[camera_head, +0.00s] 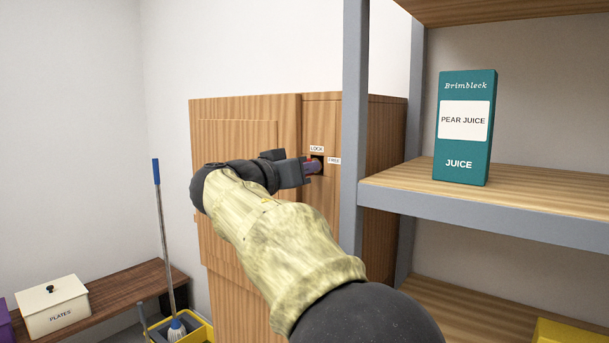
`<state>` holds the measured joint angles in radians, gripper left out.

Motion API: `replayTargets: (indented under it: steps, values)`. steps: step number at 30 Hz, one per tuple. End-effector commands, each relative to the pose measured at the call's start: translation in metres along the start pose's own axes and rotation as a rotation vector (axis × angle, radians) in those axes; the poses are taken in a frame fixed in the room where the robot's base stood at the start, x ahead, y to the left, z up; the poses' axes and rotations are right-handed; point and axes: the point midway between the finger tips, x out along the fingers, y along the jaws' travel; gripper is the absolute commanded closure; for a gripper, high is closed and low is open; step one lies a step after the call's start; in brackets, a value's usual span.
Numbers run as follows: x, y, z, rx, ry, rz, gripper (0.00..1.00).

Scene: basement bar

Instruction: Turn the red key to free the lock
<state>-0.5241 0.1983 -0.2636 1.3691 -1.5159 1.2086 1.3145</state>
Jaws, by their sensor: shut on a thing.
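The red key (312,167) shows as a small red piece at the lock (321,160) on the wooden cabinet (320,205). My gripper (306,170) is shut on the red key, and its fingers hide most of it. A label reading "LOCK" (316,148) is above the lock, and a label that seems to read "FREE" (334,161) is to its right. The key's exact angle cannot be told, as the fingers cover it. The cabinet door (235,140) on the left looks closed.
A grey-framed shelf (355,110) stands close on the right of the lock, with a teal pear juice carton (464,165) on it. At lower left are a bench (130,290) with a plates box (52,305), and a mop (163,230) in a yellow bucket (190,335).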

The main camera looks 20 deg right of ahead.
Motion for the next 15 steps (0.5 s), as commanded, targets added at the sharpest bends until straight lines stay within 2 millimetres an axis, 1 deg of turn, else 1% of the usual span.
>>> replayTargets:
  steps: [14, 15]
  values:
    - [-0.0004, -0.0014, 0.0020, 0.099, 0.000, -0.002, 1.00]
    - [-0.0004, -0.0009, 0.0005, 0.102, 0.000, -0.002, 0.82]
